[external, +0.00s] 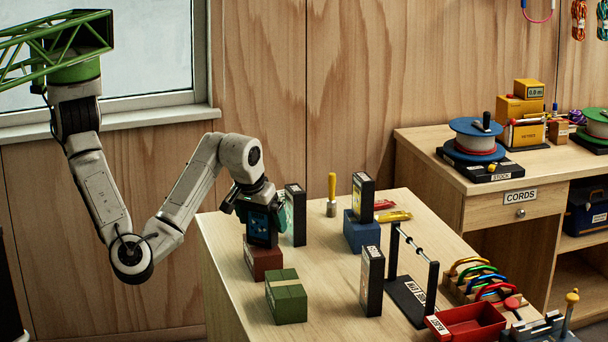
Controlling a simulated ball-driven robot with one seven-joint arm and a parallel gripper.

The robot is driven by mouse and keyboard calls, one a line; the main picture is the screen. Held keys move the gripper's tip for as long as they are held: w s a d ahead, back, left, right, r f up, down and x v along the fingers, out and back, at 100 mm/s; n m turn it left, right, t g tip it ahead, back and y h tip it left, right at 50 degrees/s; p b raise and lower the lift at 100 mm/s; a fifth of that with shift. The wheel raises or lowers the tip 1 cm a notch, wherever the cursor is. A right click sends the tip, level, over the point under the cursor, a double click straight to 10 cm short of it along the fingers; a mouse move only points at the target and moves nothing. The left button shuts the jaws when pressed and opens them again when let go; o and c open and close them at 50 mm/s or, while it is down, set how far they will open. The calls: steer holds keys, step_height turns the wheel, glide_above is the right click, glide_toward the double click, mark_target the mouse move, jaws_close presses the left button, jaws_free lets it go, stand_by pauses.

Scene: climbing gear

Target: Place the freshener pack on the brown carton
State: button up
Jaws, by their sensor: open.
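The brown carton (264,262) sits near the left edge of the table. A dark pack with a blue front (262,227) is upright on top of it, or just above it; I cannot see a clear gap. I take this for the freshener pack, but its label is too small to read. My gripper (258,208) is at the upper part of this pack, pointing down, with its jaws open. The fingers are partly hidden by the pack and wrist, so I cannot tell whether they touch it.
Dark packs stand right behind the gripper (296,215), on a blue carton (361,233), and on the table (371,281). A green carton (286,298) is in front. A rack with a bar (408,297), carabiners and a red tray (466,322) fill the right side.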

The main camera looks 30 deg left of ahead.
steer(key=v, duration=1.2)
steer(key=shift+r, duration=0.15)
